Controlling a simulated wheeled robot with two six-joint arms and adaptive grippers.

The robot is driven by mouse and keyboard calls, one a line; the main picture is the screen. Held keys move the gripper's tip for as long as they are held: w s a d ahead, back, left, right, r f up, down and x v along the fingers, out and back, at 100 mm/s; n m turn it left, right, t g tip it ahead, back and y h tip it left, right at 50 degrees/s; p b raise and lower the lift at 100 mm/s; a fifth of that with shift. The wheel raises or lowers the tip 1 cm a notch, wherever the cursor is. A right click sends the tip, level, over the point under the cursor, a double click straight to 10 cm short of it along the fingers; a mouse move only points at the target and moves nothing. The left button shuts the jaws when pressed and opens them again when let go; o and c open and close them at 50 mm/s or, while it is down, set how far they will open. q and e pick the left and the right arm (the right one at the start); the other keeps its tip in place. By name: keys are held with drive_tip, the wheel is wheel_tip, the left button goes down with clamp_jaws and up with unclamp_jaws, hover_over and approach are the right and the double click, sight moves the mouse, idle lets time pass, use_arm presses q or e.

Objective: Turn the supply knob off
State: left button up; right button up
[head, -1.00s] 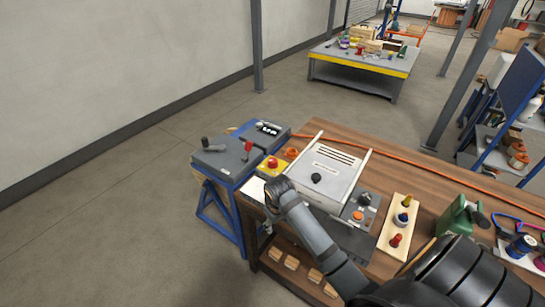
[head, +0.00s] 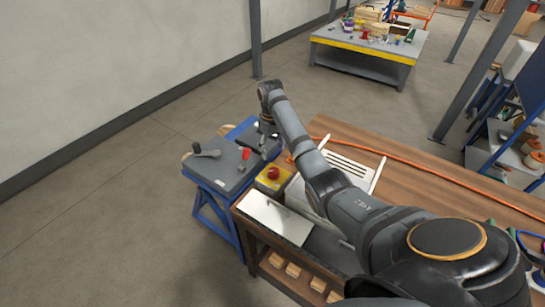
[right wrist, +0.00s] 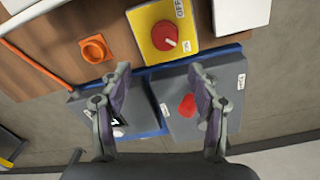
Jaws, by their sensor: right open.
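A red round knob (right wrist: 165,36) sits on a yellow box (right wrist: 150,52). A label reading OFF is beside it, and a white mark on the knob points toward a smaller label I cannot read. In the head view the red knob (head: 273,173) and yellow box (head: 264,186) stand at the bench's left end. Which control is the supply knob is not readable. My right gripper (right wrist: 158,70) is open and empty, its fingertips apart in the picture just below the yellow box. In the head view it is mostly hidden behind its wrist. My left gripper is not in view.
A grey panel (head: 222,172) with a black lever and a red-handled switch (head: 245,153) stands on a blue frame left of the bench. A white plate (head: 275,218) lies in front of the yellow box. An orange ring (right wrist: 95,49) and orange hose (right wrist: 38,64) are nearby.

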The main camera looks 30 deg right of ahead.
sight(273, 170)
drive_tip(key=s+f, duration=0.1)
drive_tip(key=s+a+f+p, duration=0.1)
drive_tip(key=f, duration=0.1)
drive_tip(key=shift+a, duration=0.1)
drive_tip(key=f, duration=0.4)
drive_tip(key=shift+w+d+f, duration=0.15)
drive_tip(key=shift+w+d, duration=0.25)
drive_tip(key=shift+f, duration=0.85)
drive_tip(key=shift+s+a, duration=0.1)
drive_tip(key=shift+a, duration=0.05)
drive_tip(key=shift+f, duration=0.15)
drive_tip(key=shift+c, duration=0.3)
drive_tip(key=c, duration=1.1)
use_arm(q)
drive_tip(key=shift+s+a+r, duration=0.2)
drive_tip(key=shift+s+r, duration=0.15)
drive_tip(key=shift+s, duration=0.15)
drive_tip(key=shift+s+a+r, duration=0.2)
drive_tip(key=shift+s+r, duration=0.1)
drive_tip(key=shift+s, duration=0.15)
